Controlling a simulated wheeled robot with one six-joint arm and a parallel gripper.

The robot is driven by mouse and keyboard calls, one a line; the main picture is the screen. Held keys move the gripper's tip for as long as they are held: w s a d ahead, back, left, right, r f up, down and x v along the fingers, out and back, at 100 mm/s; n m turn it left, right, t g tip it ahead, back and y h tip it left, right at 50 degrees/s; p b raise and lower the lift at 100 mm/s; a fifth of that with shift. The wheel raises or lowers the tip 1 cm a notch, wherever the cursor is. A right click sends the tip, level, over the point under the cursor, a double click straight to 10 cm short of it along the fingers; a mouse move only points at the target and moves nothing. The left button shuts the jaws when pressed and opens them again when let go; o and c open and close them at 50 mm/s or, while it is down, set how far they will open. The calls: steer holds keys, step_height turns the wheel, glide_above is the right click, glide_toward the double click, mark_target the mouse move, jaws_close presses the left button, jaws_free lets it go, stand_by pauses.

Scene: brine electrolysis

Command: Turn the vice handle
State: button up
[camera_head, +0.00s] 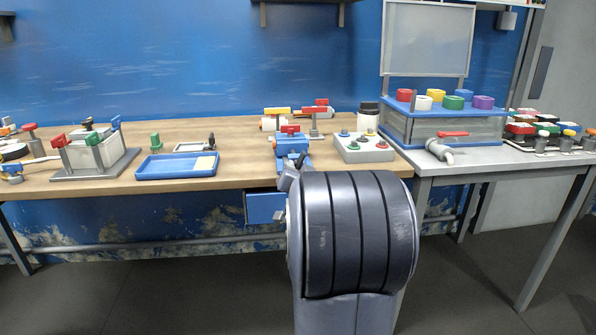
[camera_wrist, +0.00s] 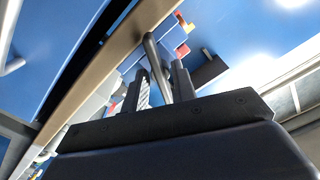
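A blue vice (camera_head: 292,147) with a red top piece stands at the front edge of the wooden bench, just beyond my arm. In the wrist view, a grey metal bar (camera_wrist: 154,55), which looks like the vice handle, runs down between my two fingers. My gripper (camera_wrist: 162,80) points at the bench edge with its fingers apart, one on each side of the bar. There seems to be a gap between the bar and the fingers. In the head view my arm hides most of the gripper and the handle.
A blue tray (camera_head: 177,173) lies left of the vice, and a grey button box (camera_head: 364,152) stands right of it. Red and yellow valves (camera_head: 277,112) are behind. A blue drawer (camera_head: 265,207) hangs under the bench. A grey table (camera_head: 480,160) with a blue tank adjoins at right.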

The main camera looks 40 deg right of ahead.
jaws_close()
steer(key=shift+f+n+b, duration=0.1)
steer(key=shift+n+b, duration=0.3)
steer(key=shift+b, duration=0.05)
steer(key=n+b, duration=1.2)
steer(key=n, duration=0.7)
stand_by(0.5)
steer(key=shift+o, duration=0.8)
jaws_free()
